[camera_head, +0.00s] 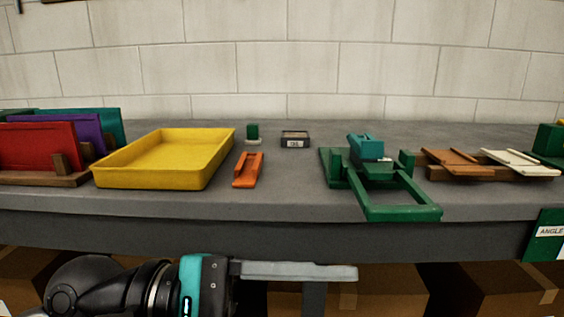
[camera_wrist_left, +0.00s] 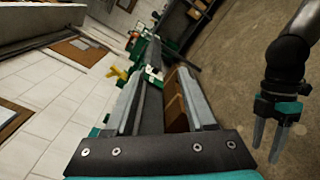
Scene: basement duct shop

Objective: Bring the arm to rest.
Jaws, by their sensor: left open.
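My left arm comes in from the lower left in the head view, with a teal band on its wrist. My left gripper (camera_head: 300,272) points right, in front of and below the bench edge, touching nothing that I can see. In the left wrist view its two grey fingers (camera_wrist_left: 160,95) stand apart with nothing held between them. My right gripper (camera_wrist_left: 266,145) shows at the right of the left wrist view, its two prongs apart and empty, over the floor. It is not in the head view.
The grey bench (camera_head: 285,205) holds a yellow tray (camera_head: 150,182), an orange part (camera_head: 247,172), a green fixture (camera_head: 400,212), a small labelled box (camera_head: 295,140), a rack of coloured panels (camera_head: 40,150) and brown and white pieces (camera_head: 450,160). Cardboard boxes (camera_head: 390,290) stand below.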

